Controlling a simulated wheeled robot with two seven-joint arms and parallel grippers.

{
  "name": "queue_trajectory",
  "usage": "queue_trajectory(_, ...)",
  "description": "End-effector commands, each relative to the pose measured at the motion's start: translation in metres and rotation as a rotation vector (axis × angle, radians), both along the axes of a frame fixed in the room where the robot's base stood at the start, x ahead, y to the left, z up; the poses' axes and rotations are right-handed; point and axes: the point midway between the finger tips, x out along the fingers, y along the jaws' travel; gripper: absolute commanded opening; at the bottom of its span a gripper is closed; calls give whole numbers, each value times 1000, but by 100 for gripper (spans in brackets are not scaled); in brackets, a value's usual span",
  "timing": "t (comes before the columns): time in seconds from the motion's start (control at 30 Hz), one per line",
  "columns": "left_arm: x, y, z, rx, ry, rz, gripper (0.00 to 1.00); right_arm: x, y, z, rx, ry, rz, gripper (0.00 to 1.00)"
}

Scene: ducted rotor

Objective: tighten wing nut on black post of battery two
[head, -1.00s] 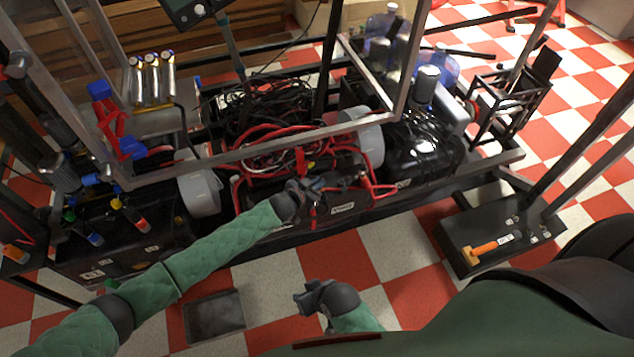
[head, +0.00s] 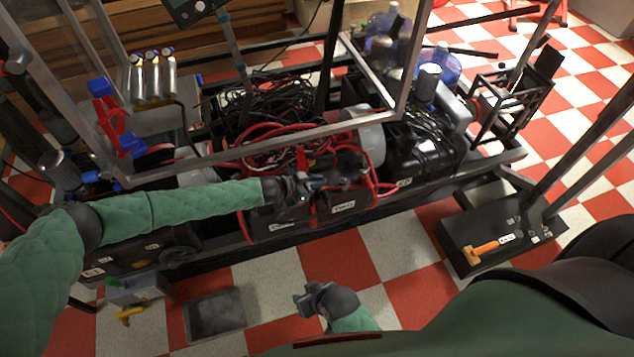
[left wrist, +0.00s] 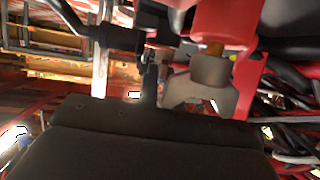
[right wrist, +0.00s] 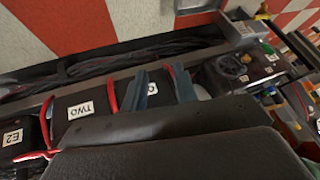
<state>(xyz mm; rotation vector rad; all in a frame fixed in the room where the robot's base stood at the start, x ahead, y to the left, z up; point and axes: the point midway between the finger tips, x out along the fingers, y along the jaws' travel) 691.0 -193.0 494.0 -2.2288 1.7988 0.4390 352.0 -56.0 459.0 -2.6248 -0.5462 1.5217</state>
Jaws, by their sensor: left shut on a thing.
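Battery two (head: 350,217) is a dark box with a white label in the middle of the rack. My left gripper (head: 314,184) is at the top of the batteries, among red and black leads. In the left wrist view, a grey wing nut (left wrist: 210,75) sits against a red part with a brass-coloured piece between them. My left gripper is shut on the wing nut, as far as I can tell. The black post cannot be made out. My right gripper (head: 310,300) is open and empty, in front of the rack.
Red cables (head: 270,150) loop behind the batteries, and a metal frame (head: 405,70) rises above them. A neighbouring battery (head: 283,226) stands to the left. A dark tray (head: 215,315) lies on the floor. The checkered floor in front is mostly clear.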

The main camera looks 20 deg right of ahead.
Motion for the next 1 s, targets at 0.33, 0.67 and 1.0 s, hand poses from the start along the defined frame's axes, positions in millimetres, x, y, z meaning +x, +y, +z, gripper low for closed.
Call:
queue_trajectory(0.33,-3,-3,2,-4,4,-58,0,-3,0,-25,0,-7,-6,29)
queue_trajectory(0.67,-3,-2,1,-2,4,-61,0,0,0,-23,2,-17,-8,29)
queue_trajectory(1.0,-1,0,1,0,3,-58,29,1,0,-22,1,-17,-7,29)
